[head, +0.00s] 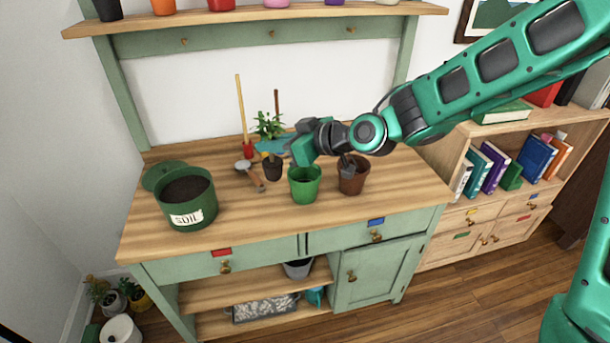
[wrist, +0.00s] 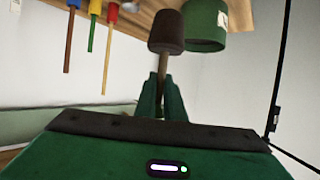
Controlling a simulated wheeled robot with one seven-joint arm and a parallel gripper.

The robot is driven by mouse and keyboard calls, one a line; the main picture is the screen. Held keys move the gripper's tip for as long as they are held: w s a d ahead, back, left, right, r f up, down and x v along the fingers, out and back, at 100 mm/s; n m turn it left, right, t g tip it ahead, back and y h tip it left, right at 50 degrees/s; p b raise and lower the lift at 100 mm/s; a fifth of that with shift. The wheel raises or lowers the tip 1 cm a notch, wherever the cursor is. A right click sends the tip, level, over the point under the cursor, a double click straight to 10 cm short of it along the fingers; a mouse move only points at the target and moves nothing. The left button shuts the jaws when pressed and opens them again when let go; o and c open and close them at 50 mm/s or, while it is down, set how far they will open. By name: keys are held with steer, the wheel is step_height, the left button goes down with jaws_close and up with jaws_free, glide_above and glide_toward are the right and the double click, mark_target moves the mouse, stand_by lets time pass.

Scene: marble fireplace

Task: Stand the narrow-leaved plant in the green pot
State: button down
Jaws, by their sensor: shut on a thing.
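My gripper (head: 281,154) is shut on the stem of a leafy plant above the table, just left of and behind the green pot. The plant's green leaves (head: 268,124) stand above the gripper and its dark root ball (head: 272,170) hangs below, roughly upright. In the wrist view, which is upside down, the root ball (wrist: 167,30) shows beyond the shut fingers (wrist: 161,95). The green pot (head: 304,186) stands upright near the table's front; no plant shows in it. I cannot tell the root ball's exact height over the table.
A brown pot (head: 354,178) stands right of the green pot, under my wrist. A green soil bin (head: 190,214) is at the left. A small trowel (head: 252,178) lies between bin and root ball.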

steer(key=w+d+f, duration=0.7)
steer(key=w+f, duration=0.1)
steer(key=f, duration=0.2)
steer(key=shift+w+f, duration=0.3)
steer(key=shift+f, duration=0.05)
steer(key=shift+f, duration=0.15)
steer(key=c, duration=1.9)
jaws_free()
steer(key=shift+o, duration=0.3)
steer(key=v, duration=1.2)
